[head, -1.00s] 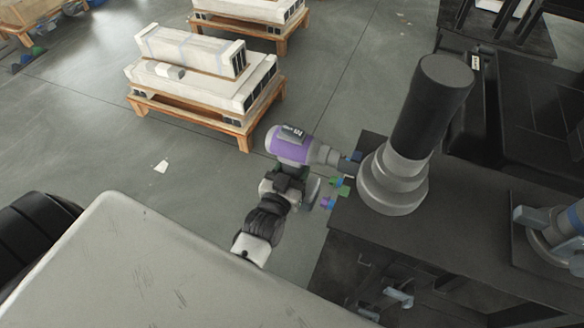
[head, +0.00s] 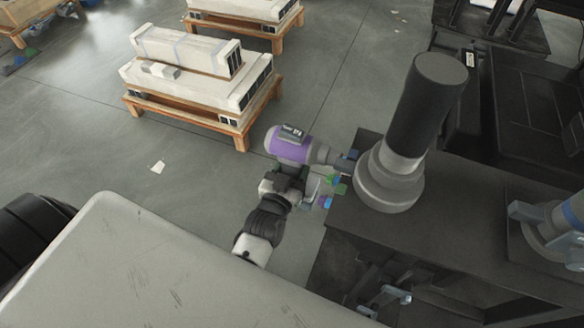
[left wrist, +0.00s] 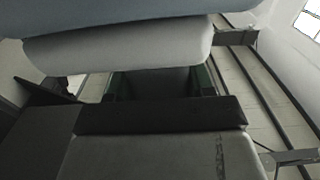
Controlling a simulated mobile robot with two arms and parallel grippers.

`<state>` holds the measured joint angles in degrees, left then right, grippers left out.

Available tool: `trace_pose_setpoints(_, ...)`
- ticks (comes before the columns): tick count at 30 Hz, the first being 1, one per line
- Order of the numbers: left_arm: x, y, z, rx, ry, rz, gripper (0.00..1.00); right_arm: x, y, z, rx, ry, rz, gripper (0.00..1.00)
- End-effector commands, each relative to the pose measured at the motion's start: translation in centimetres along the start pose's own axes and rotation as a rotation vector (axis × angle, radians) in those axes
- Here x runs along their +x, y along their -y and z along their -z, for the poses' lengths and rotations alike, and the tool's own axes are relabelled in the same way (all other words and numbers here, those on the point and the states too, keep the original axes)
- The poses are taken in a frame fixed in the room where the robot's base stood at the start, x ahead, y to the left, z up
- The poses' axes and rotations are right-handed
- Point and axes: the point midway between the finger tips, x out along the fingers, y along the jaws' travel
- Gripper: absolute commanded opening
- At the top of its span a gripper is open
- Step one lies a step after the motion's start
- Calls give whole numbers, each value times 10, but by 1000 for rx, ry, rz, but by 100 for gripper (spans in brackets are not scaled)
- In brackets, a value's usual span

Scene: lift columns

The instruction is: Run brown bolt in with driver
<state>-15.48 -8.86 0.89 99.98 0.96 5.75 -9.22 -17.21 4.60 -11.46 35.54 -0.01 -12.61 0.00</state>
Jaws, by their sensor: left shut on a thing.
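The driver (head: 290,146), purple and grey with a dark label on top, lies level with its nose pointing right. My left gripper (head: 286,184) is shut on its lower part. The driver's nose reaches a blue piece beside the stepped grey foot of a lift column (head: 388,185); I cannot tell whether they touch. Small blue, green and purple pieces (head: 336,186) sit at the table's left edge, below the nose. I cannot make out a brown bolt. The left wrist view shows a pale rounded body (left wrist: 120,50) close up, possibly the driver. My right gripper is not in view.
The column stands on a dark table (head: 460,225). A grey-blue fitting (head: 545,220) is at its right. A white surface (head: 130,265) fills the lower left. Loaded pallets (head: 190,105) stand on the floor behind, with open floor between.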

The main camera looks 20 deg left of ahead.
Motion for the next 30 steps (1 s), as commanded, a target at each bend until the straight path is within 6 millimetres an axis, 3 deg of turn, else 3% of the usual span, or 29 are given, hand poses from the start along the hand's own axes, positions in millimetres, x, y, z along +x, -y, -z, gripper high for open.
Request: trace_pose_setpoints(30,1,-4,4,1,-7,-1,11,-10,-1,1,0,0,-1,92)
